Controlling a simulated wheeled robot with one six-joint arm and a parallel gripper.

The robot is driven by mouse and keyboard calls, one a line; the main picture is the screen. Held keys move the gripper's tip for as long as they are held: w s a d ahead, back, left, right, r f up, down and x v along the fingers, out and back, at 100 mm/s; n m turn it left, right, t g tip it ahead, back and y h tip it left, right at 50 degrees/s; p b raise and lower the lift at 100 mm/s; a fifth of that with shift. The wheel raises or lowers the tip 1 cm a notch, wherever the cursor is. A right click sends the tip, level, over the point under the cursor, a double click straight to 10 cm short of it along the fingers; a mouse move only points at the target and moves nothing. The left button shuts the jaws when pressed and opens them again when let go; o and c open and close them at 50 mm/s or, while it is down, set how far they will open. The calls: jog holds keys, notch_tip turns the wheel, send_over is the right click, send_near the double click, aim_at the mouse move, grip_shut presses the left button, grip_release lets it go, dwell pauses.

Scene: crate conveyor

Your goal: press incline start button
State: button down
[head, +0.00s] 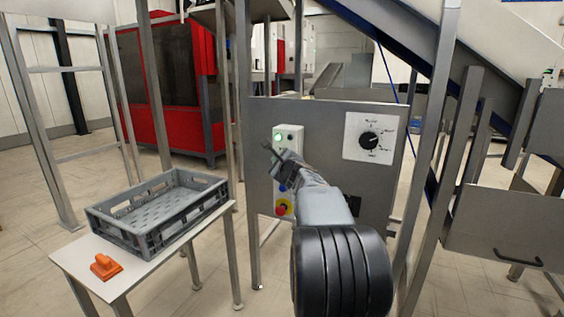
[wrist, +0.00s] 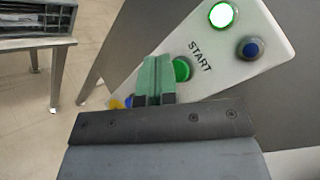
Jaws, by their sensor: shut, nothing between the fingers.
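The control box (head: 292,135) is a light panel on the grey metal cabinet. In the wrist view the panel (wrist: 228,62) carries a green button (wrist: 182,69) beside the word START. A red emergency knob on yellow (head: 283,208) shows low on the box in the head view. My gripper (head: 270,150) is shut and empty in front of the box. In the wrist view its green fingertips (wrist: 155,75) are just left of the START button; contact cannot be told.
A rotary dial plate (head: 369,139) is on the cabinet (head: 330,110) to the right. A grey crate (head: 160,205) and an orange object (head: 105,267) are on a small table (head: 75,255) at left. Metal posts and an inclined conveyor (head: 420,55) stand at right.

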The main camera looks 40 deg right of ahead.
jog(key=shift+a, duration=0.25)
jog(key=shift+s+a+b, duration=0.4)
jog(key=shift+a+b, duration=0.05)
jog(key=shift+a, duration=0.25)
jog(key=shift+s+a+b, duration=0.4)
jog(key=shift+s+a, duration=0.05)
jog(key=shift+a, duration=0.3)
jog(key=shift+s+a+b, duration=0.4)
jog(key=shift+a+b, duration=0.05)
jog(key=shift+a, duration=0.25)
jog(key=s+a+r+n+g+y+p, duration=0.25)
jog(key=a+r+n+y+p, duration=0.2)
jog(key=a+n+p, duration=0.45)
jog(key=s+a+r+n+g+y+p, duration=0.3)
jog(key=a+r+n+p, duration=0.35)
jog(key=a+p, duration=0.5)
jog(key=s+a+r+n+g+h+p, duration=0.1)
jog(key=s+a+r+n+g+p, duration=0.1)
jog(key=s+n+p, duration=0.5)
jog(key=s+a+r+n+g+h+p, duration=0.1)
jog(key=s+a+n+g+p, duration=0.2)
jog(key=s+p, duration=0.8)
jog(key=shift+s+r+n+g, duration=0.15)
jog(key=shift+r+n+g, duration=0.2)
jog(key=shift+n+g, duration=1.25)
jog(key=shift+n+t+h, duration=0.25)
jog(key=shift+n+t, duration=0.1)
